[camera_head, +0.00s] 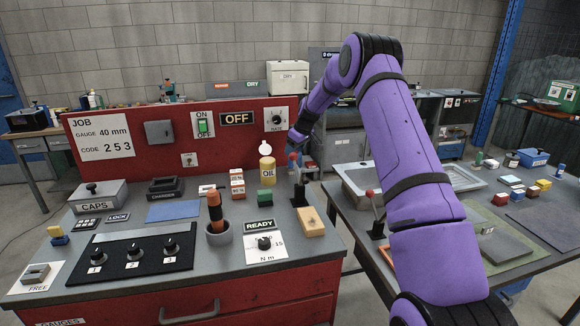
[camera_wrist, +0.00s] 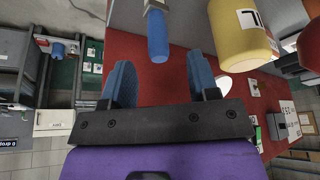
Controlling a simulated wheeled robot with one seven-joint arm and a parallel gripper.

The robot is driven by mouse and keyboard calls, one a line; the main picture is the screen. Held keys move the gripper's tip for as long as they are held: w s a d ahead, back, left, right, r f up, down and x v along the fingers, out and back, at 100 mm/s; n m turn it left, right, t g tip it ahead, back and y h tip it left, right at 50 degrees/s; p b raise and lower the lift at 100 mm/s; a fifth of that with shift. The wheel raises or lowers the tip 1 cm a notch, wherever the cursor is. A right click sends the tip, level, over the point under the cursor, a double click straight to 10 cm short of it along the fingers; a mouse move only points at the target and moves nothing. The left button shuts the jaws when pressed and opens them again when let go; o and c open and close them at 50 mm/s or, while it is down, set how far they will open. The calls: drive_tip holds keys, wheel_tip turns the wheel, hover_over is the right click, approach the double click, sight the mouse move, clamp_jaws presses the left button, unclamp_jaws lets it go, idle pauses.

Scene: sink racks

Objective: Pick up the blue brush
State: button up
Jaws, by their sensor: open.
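In the wrist view a blue rounded handle (camera_wrist: 157,36) with a pale metal collar at the top edge appears to be the blue brush; the rest of it is cut off. My gripper (camera_wrist: 160,66) is open, with one blue finger on each side. The handle lies in the gap between the fingers as seen in this view, with clear space on both sides. I cannot tell how far it is from the tips. In the head view my purple arm reaches to the red panel, and I cannot clearly make out the brush there.
A yellow oil bottle (camera_head: 267,170) stands close by; it also shows in the wrist view (camera_wrist: 240,38), right of the fingers. A red-knobbed lever (camera_head: 296,172) stands near the gripper. An orange-handled tool (camera_head: 215,210) stands in a grey cup (camera_head: 218,233). A sink (camera_head: 358,180) lies right.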

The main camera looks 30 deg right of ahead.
sight(291, 164)
drive_tip(key=x, duration=0.6)
drive_tip(key=shift+w+f, duration=0.15)
drive_tip(key=shift+w, duration=0.2)
drive_tip(key=c, duration=1)
